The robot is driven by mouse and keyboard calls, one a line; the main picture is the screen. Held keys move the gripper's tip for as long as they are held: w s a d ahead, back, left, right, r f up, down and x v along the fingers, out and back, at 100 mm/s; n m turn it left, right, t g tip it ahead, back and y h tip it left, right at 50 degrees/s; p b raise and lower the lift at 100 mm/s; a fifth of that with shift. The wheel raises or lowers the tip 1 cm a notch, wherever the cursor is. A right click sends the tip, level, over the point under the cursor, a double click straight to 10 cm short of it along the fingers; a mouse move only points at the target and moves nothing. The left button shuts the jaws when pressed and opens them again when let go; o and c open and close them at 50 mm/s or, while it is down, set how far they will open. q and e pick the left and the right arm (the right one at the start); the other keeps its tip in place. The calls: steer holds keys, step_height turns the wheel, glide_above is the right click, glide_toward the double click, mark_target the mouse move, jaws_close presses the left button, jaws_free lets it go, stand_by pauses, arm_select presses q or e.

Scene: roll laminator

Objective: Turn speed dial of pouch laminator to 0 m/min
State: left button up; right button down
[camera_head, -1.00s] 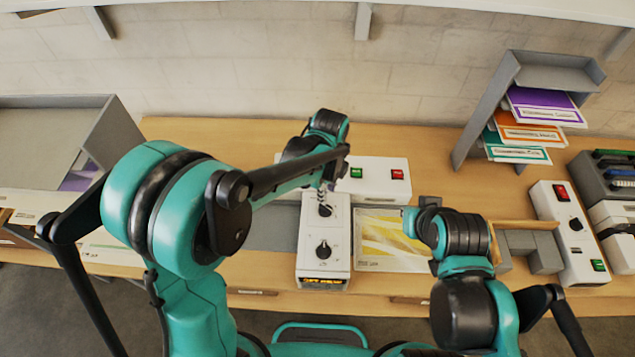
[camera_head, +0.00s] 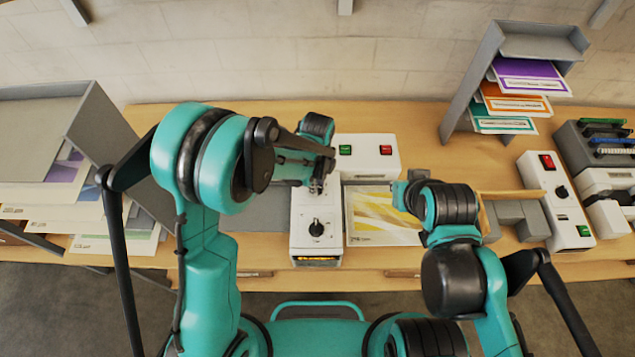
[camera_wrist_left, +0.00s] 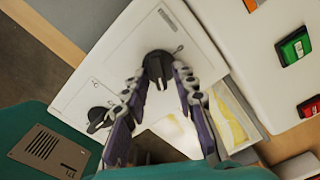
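The white pouch laminator unit (camera_head: 301,246) stands on the desk in the head view, with an orange lit display (camera_head: 316,261) at its near end. Its near black dial (camera_head: 316,228) is in plain sight; my left gripper (camera_head: 318,188) covers the far one. In the left wrist view the far dial (camera_wrist_left: 158,64) sits between the two open fingertips of my left gripper (camera_wrist_left: 159,77), with small gaps at its sides. The near dial (camera_wrist_left: 97,117) is left of the fingers. Dial lettering is too small to read. My right gripper (camera_head: 408,190) is over the yellow sheet's right edge; its fingers are unclear.
A white box (camera_head: 366,152) with green and red switches is behind the laminator. A yellow-patterned sheet (camera_head: 375,218) lies to its right. Farther right are a white switch unit (camera_head: 553,197) and a paper rack (camera_head: 540,48). Sheets and a grey tray (camera_head: 40,130) are at left.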

arm_select(q)
jaws_close()
steer(key=n+b, duration=0.3)
steer(key=shift+w+f+n, duration=0.1)
steer(key=shift+n, duration=0.2)
steer(key=n+b, duration=0.2)
steer(key=n, duration=0.1)
steer(key=shift+w+n, duration=0.1)
steer(key=shift+n, duration=0.3)
steer(key=n+b, duration=0.2)
steer(key=n, duration=0.1)
steer(key=shift+n, duration=0.3)
steer(key=n+b, duration=0.1)
steer(key=n, duration=0.2)
steer(key=n+b, duration=0.1)
steer(key=n, duration=0.2)
steer(key=shift+w+a, duration=0.1)
steer(key=shift+w, duration=0.1)
steer(key=n+b, duration=0.1)
steer(key=n, duration=0.2)
steer(key=shift+n, duration=0.4)
steer(key=shift+a+r+n+b, duration=0.1)
steer(key=shift+n+b, duration=0.05)
steer(key=shift+n, duration=0.6)
steer(key=shift+r+n+b, duration=0.1)
steer(key=shift+n+b, duration=0.05)
steer(key=shift+n, duration=0.6)
